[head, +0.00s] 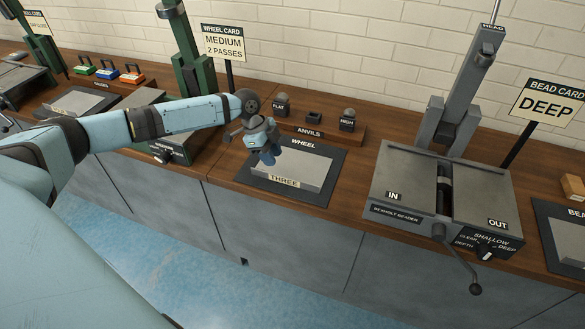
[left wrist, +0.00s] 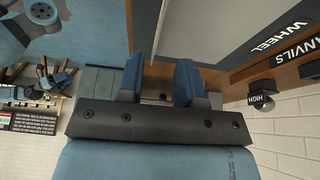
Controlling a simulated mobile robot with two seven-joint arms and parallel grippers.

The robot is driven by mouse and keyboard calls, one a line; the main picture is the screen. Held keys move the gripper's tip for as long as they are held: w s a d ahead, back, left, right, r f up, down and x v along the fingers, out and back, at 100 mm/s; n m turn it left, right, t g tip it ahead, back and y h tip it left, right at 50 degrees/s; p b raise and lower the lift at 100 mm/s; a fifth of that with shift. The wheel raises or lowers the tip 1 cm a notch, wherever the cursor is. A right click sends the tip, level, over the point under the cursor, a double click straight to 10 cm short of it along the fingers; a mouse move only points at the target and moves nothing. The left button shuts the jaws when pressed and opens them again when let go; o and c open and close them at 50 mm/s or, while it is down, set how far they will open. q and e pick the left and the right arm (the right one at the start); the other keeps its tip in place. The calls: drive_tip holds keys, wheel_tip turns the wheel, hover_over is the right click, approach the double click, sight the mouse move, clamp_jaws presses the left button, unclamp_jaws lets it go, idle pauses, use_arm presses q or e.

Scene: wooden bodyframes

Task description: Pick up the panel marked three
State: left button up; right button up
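The grey panel marked THREE (head: 305,174) lies flat on the dark WHEEL mat (head: 331,185) on the wooden bench, its label along the front edge. My left gripper (head: 268,158) is over the left part of this panel in the head view and hides some of it. In the left wrist view the two blue fingers (left wrist: 160,80) stand apart with nothing seen between them. The panel (left wrist: 205,25) shows there beyond and beside the fingers. Whether a finger touches it I cannot tell. My right gripper is in neither view.
Behind the mat is the ANVILS rack (head: 315,123) with small anvils. The bead machine (head: 405,190) stands to the right, with a crank. The green wheel machine (head: 192,75) is to the left, near my forearm. A WHEEL CARD (head: 223,42) reads MEDIUM, 2 PASSES.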

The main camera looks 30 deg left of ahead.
sight(283, 175)
use_arm(q)
drive_tip(key=x, duration=0.2)
drive_tip(key=shift+w+d+f, duration=0.1)
drive_tip(key=shift+f, duration=0.2)
drive_tip(key=x, duration=0.5)
drive_tip(key=shift+d, duration=0.25)
clamp_jaws()
